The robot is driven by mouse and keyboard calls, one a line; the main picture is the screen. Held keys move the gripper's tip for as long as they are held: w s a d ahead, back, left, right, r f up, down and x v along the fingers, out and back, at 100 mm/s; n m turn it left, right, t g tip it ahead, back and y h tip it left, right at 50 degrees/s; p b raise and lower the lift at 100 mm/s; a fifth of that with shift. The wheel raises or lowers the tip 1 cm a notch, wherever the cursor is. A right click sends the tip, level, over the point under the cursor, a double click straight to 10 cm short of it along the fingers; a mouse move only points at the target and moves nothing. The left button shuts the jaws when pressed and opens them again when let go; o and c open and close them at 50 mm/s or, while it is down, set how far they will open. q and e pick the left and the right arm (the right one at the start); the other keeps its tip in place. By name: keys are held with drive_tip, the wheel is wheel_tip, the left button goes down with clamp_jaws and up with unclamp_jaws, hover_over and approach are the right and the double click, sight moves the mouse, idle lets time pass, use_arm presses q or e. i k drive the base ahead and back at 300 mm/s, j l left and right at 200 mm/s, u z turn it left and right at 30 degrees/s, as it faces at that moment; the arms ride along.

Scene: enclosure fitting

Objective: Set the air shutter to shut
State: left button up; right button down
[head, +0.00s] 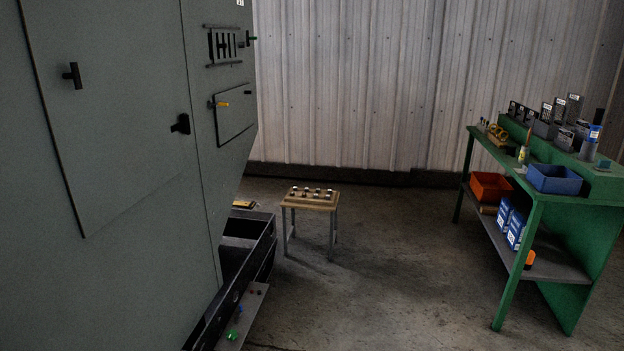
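What looks like the air shutter (224,46) is on the narrower face of the grey-green enclosure (130,150), near the top. It is a plate with dark upright slots between an upper and a lower dark rail. The slots look at least partly uncovered, but it is too small to tell exactly. A dark knob (250,39) sticks out at its right side. Neither of my grippers is in view.
Below the shutter is a small hatch (235,115) with a yellow-marked handle. A small stool (311,199) stands on open floor. A green workbench (540,195) with bins is at right. A dark trough (250,250) runs along the enclosure's foot.

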sight(220, 46)
drive_tip(key=i+z, duration=0.1)
drive_tip(key=i, duration=1.3)
drive_tip(key=i+j, duration=0.2)
drive_tip(key=i, duration=0.3)
drive_tip(key=i+j, duration=0.25)
drive_tip(key=i, duration=0.25)
drive_tip(key=i+j, duration=0.2)
drive_tip(key=i, duration=0.3)
